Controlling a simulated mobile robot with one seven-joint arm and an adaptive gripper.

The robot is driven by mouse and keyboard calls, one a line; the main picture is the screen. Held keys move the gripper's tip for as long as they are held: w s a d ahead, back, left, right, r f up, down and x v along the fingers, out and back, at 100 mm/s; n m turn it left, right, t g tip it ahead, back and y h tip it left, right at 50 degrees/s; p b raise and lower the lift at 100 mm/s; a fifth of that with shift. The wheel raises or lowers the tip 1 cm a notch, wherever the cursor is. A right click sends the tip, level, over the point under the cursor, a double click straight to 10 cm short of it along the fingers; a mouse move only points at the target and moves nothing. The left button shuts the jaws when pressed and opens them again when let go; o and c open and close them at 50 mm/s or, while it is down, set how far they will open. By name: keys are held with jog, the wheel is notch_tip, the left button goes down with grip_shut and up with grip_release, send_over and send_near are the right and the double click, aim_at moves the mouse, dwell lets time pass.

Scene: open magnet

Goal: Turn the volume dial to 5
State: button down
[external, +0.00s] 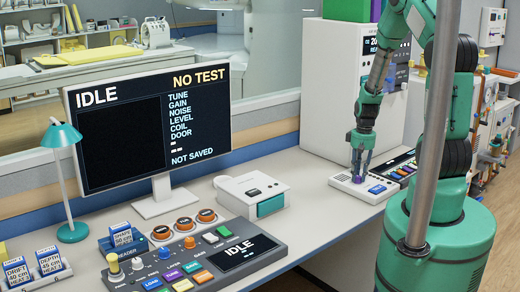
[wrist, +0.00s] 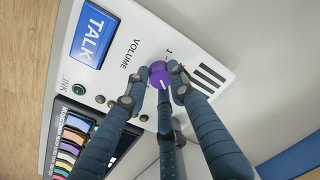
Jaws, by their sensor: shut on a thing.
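The volume dial (wrist: 158,72) is a small purple knob on a white intercom box (wrist: 112,58), beside the printed word VOLUME and a "1". In the wrist view my gripper (wrist: 157,80) has its dark fingers closed around the dial. A short pale mark shows on the dial, but I cannot read its setting; the fingers hide part of the scale. In the external view the box (external: 342,182) lies at the right of the counter, with my gripper (external: 358,172) pointing down onto it and the dial mostly hidden between the fingers.
A blue TALK button (wrist: 89,35) and dark speaker slots (wrist: 209,76) flank the dial. A tray of coloured strips (wrist: 75,140) lies close beside the box. A white device (external: 252,190), a monitor (external: 150,125) and a control console (external: 195,262) stand farther left. Bare counter surrounds the box's left side.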

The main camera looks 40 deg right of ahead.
aim_at(350, 174)
jog(key=m+p, duration=0.3)
jog(key=m, duration=0.3)
jog(key=shift+s+a+m, duration=0.1)
jog(key=shift+m, duration=0.2)
jog(key=m+p, duration=0.2)
jog(key=m, duration=0.3)
jog(key=shift+p, duration=0.35)
jog(key=shift+m, duration=0.3)
jog(key=c, duration=1.5)
grip_release()
jog(key=shift+a, duration=0.1)
jog(key=shift+r, duration=0.45)
notch_tip(350, 174, up, 11)
jog(key=shift+s, duration=0.15)
